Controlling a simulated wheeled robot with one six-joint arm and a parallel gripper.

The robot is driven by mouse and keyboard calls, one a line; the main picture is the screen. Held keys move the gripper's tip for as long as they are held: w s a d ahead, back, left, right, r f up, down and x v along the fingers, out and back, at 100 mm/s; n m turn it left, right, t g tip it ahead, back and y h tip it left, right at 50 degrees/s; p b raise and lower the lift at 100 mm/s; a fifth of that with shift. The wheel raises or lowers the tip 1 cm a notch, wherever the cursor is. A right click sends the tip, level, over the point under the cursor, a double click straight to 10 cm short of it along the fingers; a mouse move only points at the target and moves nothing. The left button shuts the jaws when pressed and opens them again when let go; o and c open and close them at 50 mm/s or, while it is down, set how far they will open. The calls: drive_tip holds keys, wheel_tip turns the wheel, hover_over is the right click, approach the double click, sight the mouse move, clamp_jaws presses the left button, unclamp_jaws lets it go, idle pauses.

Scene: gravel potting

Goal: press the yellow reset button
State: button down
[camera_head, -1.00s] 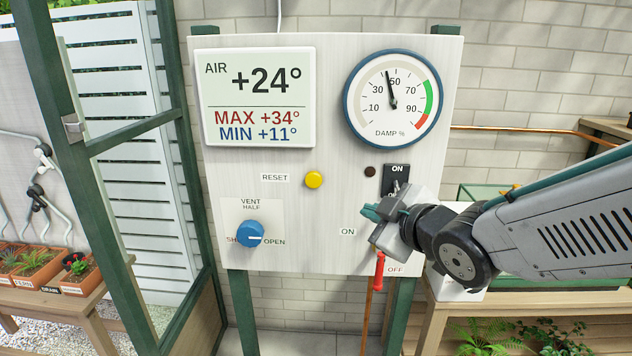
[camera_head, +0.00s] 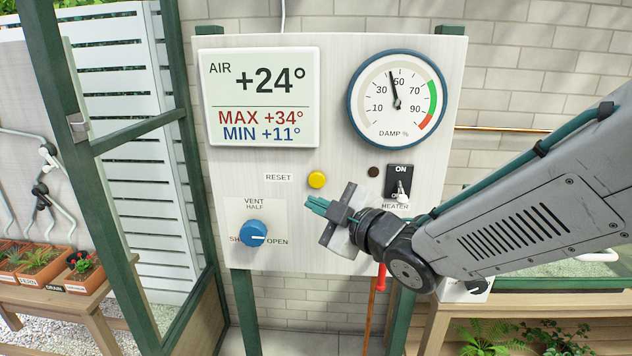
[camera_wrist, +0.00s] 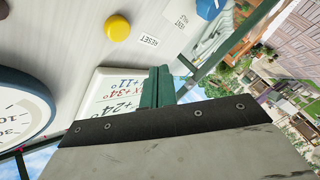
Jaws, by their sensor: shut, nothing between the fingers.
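The yellow reset button (camera_head: 317,180) sits on the pale control panel, right of the "RESET" label (camera_head: 279,177). It also shows in the wrist view (camera_wrist: 117,27), at the upper left, with the label beside it. My gripper (camera_head: 312,204) is shut and empty, its green fingertips just below the button in the head view. In the wrist view its fingers (camera_wrist: 158,84) show at the middle, apart from the button in the picture. I cannot tell how far the fingertips are from the panel. The button is uncovered in both views.
The panel also bears the blue vent knob (camera_head: 252,232), the heater switch (camera_head: 398,185), the damp gauge (camera_head: 398,98) and the air display (camera_head: 262,98). A red lever handle (camera_head: 381,276) shows below my wrist. A green frame post (camera_head: 60,120) stands at the left.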

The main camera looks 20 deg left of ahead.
sight(311, 182)
drive_tip(key=shift+w+a, duration=0.25)
drive_tip(key=shift+w, duration=0.8)
drive_tip(key=shift+w+a, duration=0.25)
drive_tip(key=shift+w, duration=0.75)
drive_tip(key=shift+w+a, duration=0.25)
drive_tip(key=shift+w, duration=0.8)
drive_tip(key=shift+w, duration=0.1)
drive_tip(key=shift+w+a, duration=0.1)
drive_tip(key=shift+w, duration=0.2)
drive_tip(key=shift+w+a, duration=0.1)
drive_tip(key=shift+w, duration=0.5)
drive_tip(key=shift+s, duration=0.1)
idle(0.4)
drive_tip(key=shift+s+d, duration=0.25)
drive_tip(key=shift+s, duration=0.65)
drive_tip(key=shift+s, duration=0.1)
drive_tip(key=s, duration=0.2)
drive_tip(key=s+d, duration=0.1)
drive_tip(key=s, duration=0.1)
drive_tip(key=shift+s, duration=0.35)
